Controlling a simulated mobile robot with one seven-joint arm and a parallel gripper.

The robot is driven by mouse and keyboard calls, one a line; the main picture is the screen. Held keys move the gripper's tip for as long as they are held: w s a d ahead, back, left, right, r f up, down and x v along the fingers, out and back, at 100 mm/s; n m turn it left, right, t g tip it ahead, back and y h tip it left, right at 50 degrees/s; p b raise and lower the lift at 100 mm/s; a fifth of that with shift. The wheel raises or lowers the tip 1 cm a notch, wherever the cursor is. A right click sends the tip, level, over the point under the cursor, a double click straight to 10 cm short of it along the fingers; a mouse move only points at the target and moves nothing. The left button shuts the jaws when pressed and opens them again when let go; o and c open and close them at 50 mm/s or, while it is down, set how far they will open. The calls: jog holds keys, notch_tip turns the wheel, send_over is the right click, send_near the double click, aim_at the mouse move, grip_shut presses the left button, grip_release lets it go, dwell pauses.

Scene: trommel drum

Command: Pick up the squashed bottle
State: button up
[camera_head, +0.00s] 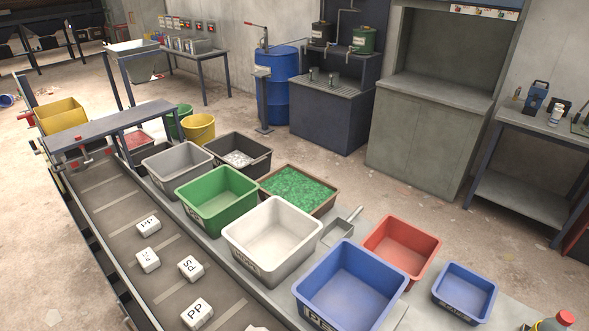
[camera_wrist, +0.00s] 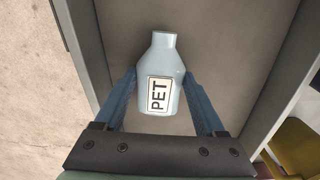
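A pale bluish-white bottle (camera_wrist: 161,60) with a PET label shows in the wrist view, over the grey-brown belt surface, its neck towards the top. My gripper (camera_wrist: 160,75) has its two blue fingers apart, one on each side of the bottle's body. The fingers look open around it; I cannot tell whether either one touches it. Neither my gripper nor this bottle can be made out in the head view.
In the head view, several labelled white blocks (camera_head: 190,267) lie on the conveyor belt (camera_head: 172,247). Beside it stand a green bin (camera_head: 217,214), white bin (camera_head: 250,262), blue bin (camera_head: 322,318) and red bin (camera_head: 388,267). A yellow container (camera_wrist: 300,150) shows in the wrist view.

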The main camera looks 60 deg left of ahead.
jog(key=c, duration=0.7)
jog(key=shift+r, duration=0.1)
jog(key=shift+c, duration=0.2)
